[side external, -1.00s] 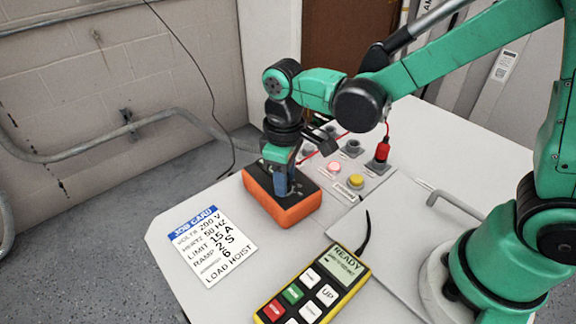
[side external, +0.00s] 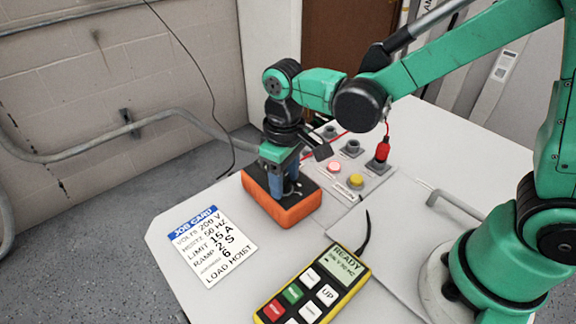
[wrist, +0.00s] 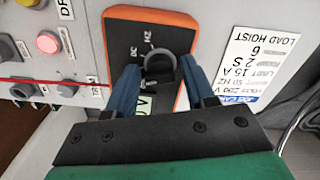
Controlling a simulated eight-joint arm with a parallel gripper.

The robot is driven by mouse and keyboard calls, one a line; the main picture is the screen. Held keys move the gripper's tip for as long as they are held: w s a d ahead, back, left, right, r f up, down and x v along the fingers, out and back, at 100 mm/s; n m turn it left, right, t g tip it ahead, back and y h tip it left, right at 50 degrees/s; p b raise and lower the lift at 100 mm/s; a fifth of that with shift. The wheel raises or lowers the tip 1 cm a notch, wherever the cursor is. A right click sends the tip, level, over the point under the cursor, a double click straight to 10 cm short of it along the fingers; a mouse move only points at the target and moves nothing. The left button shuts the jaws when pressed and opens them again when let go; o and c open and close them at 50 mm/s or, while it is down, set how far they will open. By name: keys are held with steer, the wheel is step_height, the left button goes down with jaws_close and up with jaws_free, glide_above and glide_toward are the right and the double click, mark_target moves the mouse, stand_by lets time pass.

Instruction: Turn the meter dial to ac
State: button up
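The orange meter (side external: 284,211) with a dark face lies on the grey bench; it also shows in the wrist view (wrist: 184,20). Its round grey dial (wrist: 158,64) sits on the face, with the labels DC and HZ readable beside it. The other labels are hidden by my gripper, and I cannot tell which label the dial points to. My gripper (wrist: 160,66) is over the meter face, its two blue fingers apart on either side of the dial. They appear not to press on it. In the side view my gripper (side external: 284,186) reaches down to the meter.
A job card (side external: 212,245) lies left of the meter. A yellow handheld controller (side external: 312,285) reading READY lies in front. Behind are a panel with a red lamp (side external: 334,167), a yellow button (side external: 356,181), sockets, and a red plug (side external: 382,150) with a red lead.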

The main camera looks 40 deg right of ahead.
mark_target(285, 177)
steer(key=shift+o, duration=0.5)
steer(key=shift+r, duration=2.85)
steer(key=s+d+r+m+t, duration=0.2)
steer(key=s+d+m+t, duration=0.1)
steer(key=d+t, duration=0.4)
steer(key=shift+s+d+r, duration=0.25)
steer(key=shift+s+d, duration=0.3)
steer(key=shift+d, duration=0.35)
